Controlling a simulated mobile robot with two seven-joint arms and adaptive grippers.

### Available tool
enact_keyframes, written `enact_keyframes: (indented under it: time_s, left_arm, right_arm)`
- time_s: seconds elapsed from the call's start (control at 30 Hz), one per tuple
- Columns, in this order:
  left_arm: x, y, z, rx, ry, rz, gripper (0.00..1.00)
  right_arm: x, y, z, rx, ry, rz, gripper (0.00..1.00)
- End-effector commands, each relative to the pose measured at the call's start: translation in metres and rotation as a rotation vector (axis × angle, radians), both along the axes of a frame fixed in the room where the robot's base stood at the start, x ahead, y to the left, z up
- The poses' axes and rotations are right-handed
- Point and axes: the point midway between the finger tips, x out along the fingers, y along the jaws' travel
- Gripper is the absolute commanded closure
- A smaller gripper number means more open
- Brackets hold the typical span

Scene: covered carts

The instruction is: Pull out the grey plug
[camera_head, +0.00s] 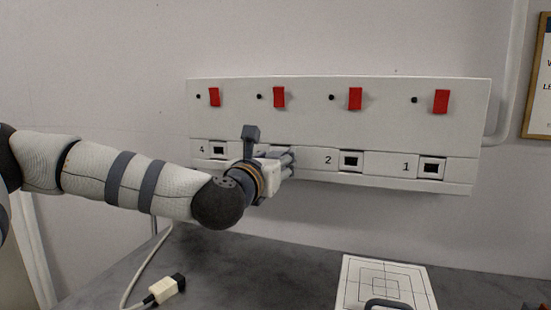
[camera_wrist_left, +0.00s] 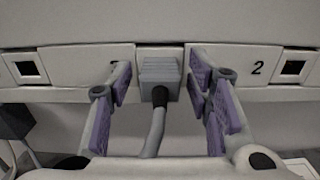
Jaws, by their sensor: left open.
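The grey plug (camera_wrist_left: 160,75) sits in a socket of the white wall panel (camera_head: 320,122), just left of the socket marked 2. Its grey cable (camera_wrist_left: 155,132) hangs down from it. My left gripper (camera_head: 291,162) is at the panel and hides the plug in the head view. In the left wrist view the gripper (camera_wrist_left: 160,82) is open, with purple-padded fingers on both sides of the plug and visible gaps between. My right gripper is not in view.
Sockets 4 (camera_head: 218,150), 2 (camera_head: 351,161) and 1 (camera_head: 431,168) are empty. Several red switches (camera_head: 355,99) line the panel above. A loose cream cable with a black-ended plug (camera_head: 166,289) and a white board (camera_head: 384,280) lie on the grey table (camera_head: 255,270) below.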

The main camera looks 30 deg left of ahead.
Motion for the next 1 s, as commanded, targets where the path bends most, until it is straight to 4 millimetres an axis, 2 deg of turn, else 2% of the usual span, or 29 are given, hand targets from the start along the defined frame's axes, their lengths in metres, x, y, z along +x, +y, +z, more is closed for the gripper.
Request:
enact_keyframes:
  time_s: [0.6, 0.8, 1.0]
  left_arm:
    - [0.0001, 0.0001, -0.0003, 0.0, 0.0, 0.0, 0.54]
    - [0.0001, 0.0001, -0.0005, 0.0, 0.001, 0.0, 0.99]
    - [-0.0014, -0.0002, 0.0002, 0.0, 0.0, 0.0, 1.0]
  right_arm:
    - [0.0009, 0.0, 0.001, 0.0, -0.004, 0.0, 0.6]
    - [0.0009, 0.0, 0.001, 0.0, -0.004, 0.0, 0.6]
    - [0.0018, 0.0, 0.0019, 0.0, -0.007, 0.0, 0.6]
